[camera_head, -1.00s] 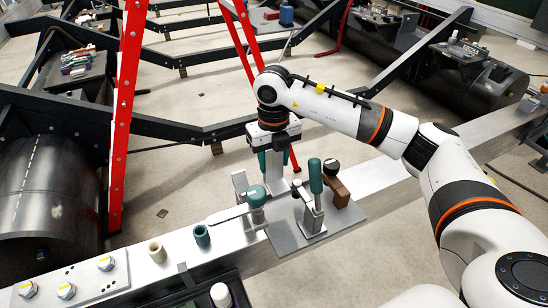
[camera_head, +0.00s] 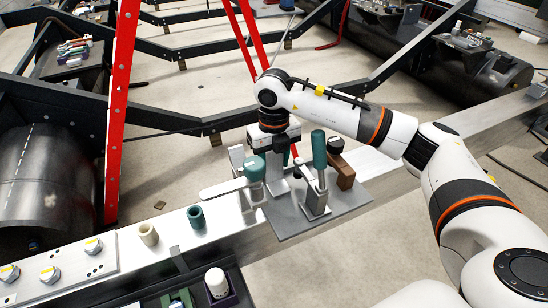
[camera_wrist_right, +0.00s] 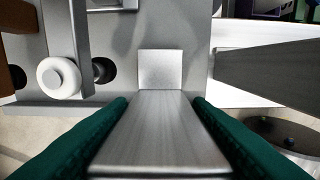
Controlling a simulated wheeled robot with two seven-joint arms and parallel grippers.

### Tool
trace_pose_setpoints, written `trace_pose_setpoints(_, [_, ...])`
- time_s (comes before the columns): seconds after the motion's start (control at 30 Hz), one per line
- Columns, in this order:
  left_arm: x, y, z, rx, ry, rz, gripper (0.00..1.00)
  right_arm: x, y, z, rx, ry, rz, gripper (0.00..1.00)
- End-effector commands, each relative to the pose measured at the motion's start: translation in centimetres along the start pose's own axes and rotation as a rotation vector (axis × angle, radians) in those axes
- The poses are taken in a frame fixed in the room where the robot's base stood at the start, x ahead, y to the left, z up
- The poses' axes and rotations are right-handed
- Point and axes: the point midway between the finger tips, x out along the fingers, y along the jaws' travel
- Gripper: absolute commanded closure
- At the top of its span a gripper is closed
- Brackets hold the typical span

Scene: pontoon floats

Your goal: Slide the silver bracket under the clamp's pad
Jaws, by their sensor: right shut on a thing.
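My right gripper (camera_head: 279,160) is low over the grey plate (camera_head: 290,226), just left of the clamp (camera_head: 319,152) with its upright teal handle. In the right wrist view its teal fingers (camera_wrist_right: 160,122) are shut on the silver bracket (camera_wrist_right: 157,138), a flat metal bar between them. A pale square (camera_wrist_right: 160,69) shows just beyond the bar; I cannot tell whether it is part of the bracket. The clamp's round white pad (camera_wrist_right: 58,77) is left of the bracket, apart from it. In the head view the gripped part is largely hidden. My left gripper is not in view.
A brown block (camera_head: 341,171) is behind the clamp. Tan (camera_head: 148,234) and teal (camera_head: 196,217) sleeves stand on the beam. Red ladder legs (camera_head: 122,110) rise beyond.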

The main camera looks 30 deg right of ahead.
Motion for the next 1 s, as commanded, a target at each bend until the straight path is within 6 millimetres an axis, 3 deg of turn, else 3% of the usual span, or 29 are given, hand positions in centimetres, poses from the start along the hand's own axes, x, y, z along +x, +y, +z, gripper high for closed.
trace_pose_setpoints(0.5, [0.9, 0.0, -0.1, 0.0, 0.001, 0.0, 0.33, 0.0, 4.2, 0.0, 0.002, 0.0, 0.0, 0.87])
trace_pose_setpoints(1.0, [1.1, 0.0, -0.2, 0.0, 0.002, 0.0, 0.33, -0.1, 5.2, 0.0, 0.0, 0.0, 0.0, 0.87])
